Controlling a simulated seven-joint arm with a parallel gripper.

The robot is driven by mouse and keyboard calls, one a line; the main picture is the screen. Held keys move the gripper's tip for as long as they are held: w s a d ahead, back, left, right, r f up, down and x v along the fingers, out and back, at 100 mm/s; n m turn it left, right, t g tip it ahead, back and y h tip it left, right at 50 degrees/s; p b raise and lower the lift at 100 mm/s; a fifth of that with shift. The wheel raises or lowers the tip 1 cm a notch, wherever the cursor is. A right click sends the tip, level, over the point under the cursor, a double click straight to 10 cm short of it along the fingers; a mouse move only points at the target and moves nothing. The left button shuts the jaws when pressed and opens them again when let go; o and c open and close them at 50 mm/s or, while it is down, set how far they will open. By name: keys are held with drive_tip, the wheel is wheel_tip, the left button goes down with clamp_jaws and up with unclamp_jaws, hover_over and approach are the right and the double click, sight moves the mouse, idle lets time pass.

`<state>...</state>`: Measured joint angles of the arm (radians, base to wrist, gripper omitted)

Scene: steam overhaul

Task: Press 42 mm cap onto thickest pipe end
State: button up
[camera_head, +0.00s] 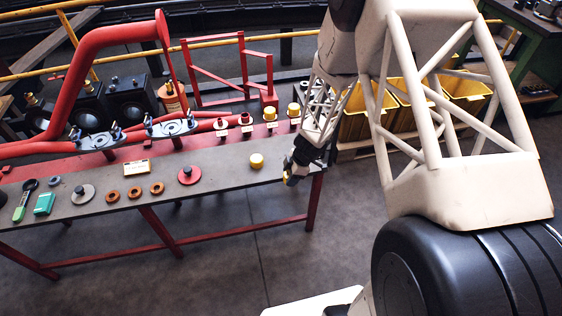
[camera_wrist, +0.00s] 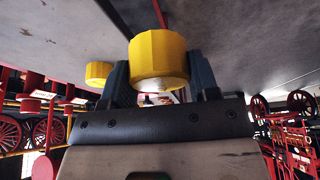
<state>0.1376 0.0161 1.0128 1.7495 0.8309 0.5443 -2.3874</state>
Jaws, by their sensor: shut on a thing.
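In the wrist view my gripper (camera_wrist: 160,80) is shut on a yellow faceted cap (camera_wrist: 158,56), with one dark finger on each side. Another yellow cap (camera_head: 256,160) stands loose on the bench to the gripper's left; a yellow cap (camera_wrist: 98,73) also shows in the wrist view. Red pipe ends (camera_head: 245,119) stand in a row at the back right of the bench. Two to the right carry yellow caps (camera_head: 293,110) (camera_head: 270,113). I cannot tell which pipe is thickest.
The bench (camera_head: 225,178) also holds copper rings (camera_head: 135,193), a red disc (camera_head: 189,175), a grey disc (camera_head: 82,194) and a teal box (camera_head: 44,204). A red frame (camera_head: 228,70) rises behind it. Yellow bins (camera_head: 365,110) stand behind my arm. The floor in front is clear.

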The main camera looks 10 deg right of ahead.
drive_tip(key=w+a+r, duration=0.2)
drive_tip(key=w, duration=0.7)
drive_tip(key=w+a+r, duration=0.2)
drive_tip(key=w+r, duration=0.1)
drive_tip(key=w, duration=0.6)
wheel_tip(320, 180, up, 4)
hover_over(244, 115)
drive_tip(key=shift+d+r, duration=0.15)
drive_tip(key=shift+r, duration=0.05)
drive_tip(key=shift+f, duration=0.15)
drive_tip(key=shift+f, duration=2.3)
drive_tip(key=shift+f, duration=1.8)
idle(0.6)
